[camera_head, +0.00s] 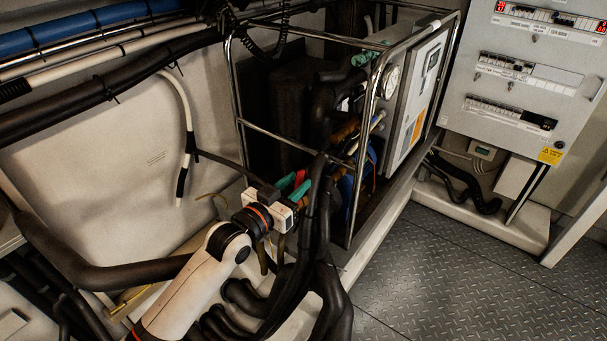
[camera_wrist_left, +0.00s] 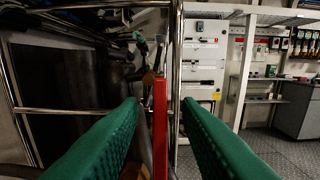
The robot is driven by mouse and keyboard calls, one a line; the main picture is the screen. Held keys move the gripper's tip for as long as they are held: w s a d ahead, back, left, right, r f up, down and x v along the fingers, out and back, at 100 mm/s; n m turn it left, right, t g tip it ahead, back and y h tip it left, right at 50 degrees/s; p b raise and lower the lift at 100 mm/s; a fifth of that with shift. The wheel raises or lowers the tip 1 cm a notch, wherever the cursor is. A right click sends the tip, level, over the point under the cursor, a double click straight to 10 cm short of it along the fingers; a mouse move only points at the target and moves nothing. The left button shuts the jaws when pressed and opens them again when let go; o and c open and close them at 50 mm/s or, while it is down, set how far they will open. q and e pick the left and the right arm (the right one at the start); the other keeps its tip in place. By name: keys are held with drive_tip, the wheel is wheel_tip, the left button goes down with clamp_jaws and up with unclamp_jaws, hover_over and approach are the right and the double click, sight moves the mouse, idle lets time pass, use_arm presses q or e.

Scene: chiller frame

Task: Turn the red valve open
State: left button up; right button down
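The red valve handle (camera_wrist_left: 160,128) stands upright as a narrow red bar in the left wrist view, between the two green fingers of my left gripper (camera_wrist_left: 160,103). Gaps show on both sides of the bar, so the gripper is open around its line of sight and not closed on it. How deep the bar sits between the fingers is hard to tell. In the head view, a small part of the red handle (camera_head: 300,178) shows beside the green fingertips of my left gripper (camera_head: 294,186). The valve body is hidden. My right gripper is not in view.
A chrome tube frame (camera_head: 237,95) surrounds the chiller, with a post close to the valve. Thick black hoses (camera_head: 320,215) run just right of my left gripper. A grey control panel (camera_head: 417,95) and an electrical cabinet (camera_head: 520,75) stand beyond. The plate floor (camera_head: 450,270) is clear.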

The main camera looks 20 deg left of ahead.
use_arm(q)
drive_tip(key=shift+x, duration=1.65)
clamp_jaws()
